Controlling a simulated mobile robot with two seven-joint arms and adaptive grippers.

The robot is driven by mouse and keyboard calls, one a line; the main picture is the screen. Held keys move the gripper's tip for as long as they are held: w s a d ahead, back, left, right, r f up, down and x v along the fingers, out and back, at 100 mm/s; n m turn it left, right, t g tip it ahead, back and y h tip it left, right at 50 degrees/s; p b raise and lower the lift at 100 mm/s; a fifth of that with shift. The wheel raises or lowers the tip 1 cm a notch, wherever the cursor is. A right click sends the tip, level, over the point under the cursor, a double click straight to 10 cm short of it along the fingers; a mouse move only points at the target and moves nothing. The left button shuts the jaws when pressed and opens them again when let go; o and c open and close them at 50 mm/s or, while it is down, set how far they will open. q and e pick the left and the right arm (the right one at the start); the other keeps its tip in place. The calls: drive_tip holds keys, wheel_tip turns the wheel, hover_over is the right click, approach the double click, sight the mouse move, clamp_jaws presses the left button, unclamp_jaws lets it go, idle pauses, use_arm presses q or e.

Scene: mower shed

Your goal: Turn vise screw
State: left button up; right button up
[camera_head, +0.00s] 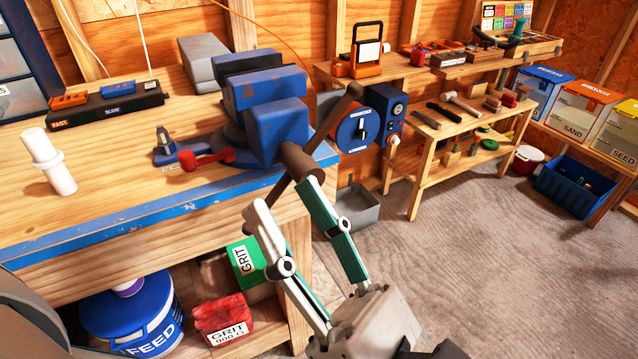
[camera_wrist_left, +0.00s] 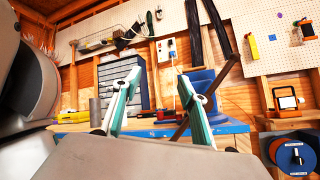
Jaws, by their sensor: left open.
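The blue vise (camera_head: 270,115) is mounted at the bench's right corner, its screw (camera_head: 302,162) pointing toward me. A dark handle bar (camera_head: 328,120) crosses the screw end, slanting from upper right to lower left. My left gripper (camera_head: 284,197) is open below the screw. The bar's lower end shows between its two green-and-white fingers; I cannot tell whether they touch it. In the left wrist view the bar (camera_wrist_left: 221,79) slants behind the right finger of my left gripper (camera_wrist_left: 158,78), and the vise (camera_wrist_left: 203,84) is partly hidden. My right gripper is not in view.
The wooden bench (camera_head: 110,185) has a blue front edge. A white cylinder (camera_head: 50,165) and a red-handled tool (camera_head: 205,158) lie on it.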

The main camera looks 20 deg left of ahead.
sight(299, 163)
use_arm(q)
drive_tip(key=w+d+f+m+t+h+b, duration=0.1)
drive_tip(key=w+d+f+t+h, duration=0.25)
drive_tip(key=f+h, duration=0.25)
drive_tip(key=x, duration=0.9)
drive_tip(key=shift+w+f, duration=0.2)
drive_tip(key=shift+f, duration=0.15)
drive_tip(key=shift+c, duration=0.2)
drive_tip(key=c, duration=1)
